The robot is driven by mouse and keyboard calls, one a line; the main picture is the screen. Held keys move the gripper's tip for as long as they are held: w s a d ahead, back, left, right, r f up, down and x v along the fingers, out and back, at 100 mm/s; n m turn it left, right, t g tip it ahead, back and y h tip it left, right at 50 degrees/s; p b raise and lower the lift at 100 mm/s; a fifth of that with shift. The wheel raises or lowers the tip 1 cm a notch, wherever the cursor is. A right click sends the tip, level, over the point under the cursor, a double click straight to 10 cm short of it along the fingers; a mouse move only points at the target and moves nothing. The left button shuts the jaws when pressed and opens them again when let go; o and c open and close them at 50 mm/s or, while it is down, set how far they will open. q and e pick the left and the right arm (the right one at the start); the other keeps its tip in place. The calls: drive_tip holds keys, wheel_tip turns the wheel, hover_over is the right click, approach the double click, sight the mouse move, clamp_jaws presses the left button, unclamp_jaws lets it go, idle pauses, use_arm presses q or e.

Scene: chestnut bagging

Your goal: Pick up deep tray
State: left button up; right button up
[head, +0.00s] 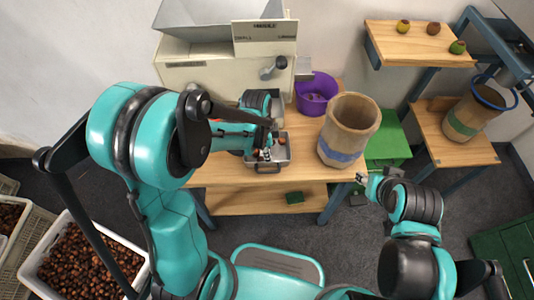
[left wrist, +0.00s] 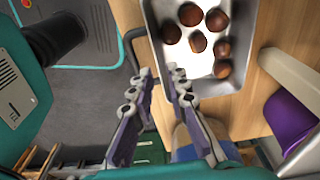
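The deep tray (head: 283,163) is a grey metal tray on the wooden table, in front of the machine. In the left wrist view the tray (left wrist: 238,112) holds several brown chestnuts. My left gripper (head: 264,155) is at the tray's left side in the head view. In the left wrist view my left gripper (left wrist: 162,74) has a gap between its fingertips, which appear on either side of the tray's near-left rim. Contact cannot be told. My right gripper (head: 362,179) hangs right of the table, away from the tray; its fingers are too small to judge.
A purple bowl (head: 316,92) and a tan sack with a blue band (head: 349,130) stand right of the tray. The beige machine (head: 215,74) is behind it. A crate of chestnuts (head: 41,285) is at lower left. A green stool (head: 388,142) stands beside the table.

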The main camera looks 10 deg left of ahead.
use_arm(q)
wheel_tip(320, 180, down, 5)
drive_tip(key=b, duration=0.3)
drive_tip(key=shift+f, duration=0.2)
drive_tip(key=shift+r, duration=0.1)
clamp_jaws()
